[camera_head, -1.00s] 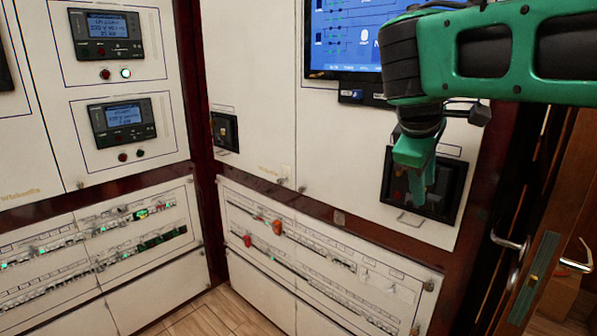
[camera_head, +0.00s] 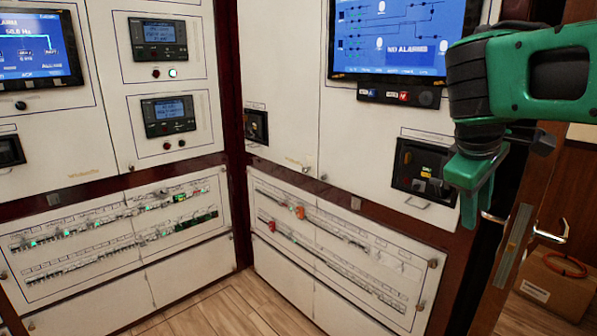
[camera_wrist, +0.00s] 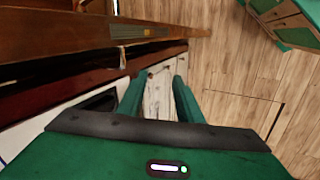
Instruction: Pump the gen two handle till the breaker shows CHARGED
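A black-framed breaker (camera_head: 425,170) sits in the white right-hand panel, with small yellow and green marks on its face. A small light handle or latch sticks out below it. I cannot read its label or whether it shows CHARGED. A smaller dark breaker (camera_head: 256,126) is near the corner, and another (camera_head: 10,150) is at the far left; which one is gen two is not legible. My green gripper (camera_head: 472,205) hangs just right of the right-hand breaker, slightly overlapping its edge in view. In the wrist view, its two fingers (camera_wrist: 158,88) are apart with nothing between them.
A lit screen (camera_head: 395,35) is above the right-hand breaker. Lower panels with switch rows (camera_head: 340,250) run below. A door edge with a metal handle (camera_head: 548,235) and a cardboard box (camera_head: 555,287) are at the right. The wooden floor (camera_head: 215,310) is clear in front.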

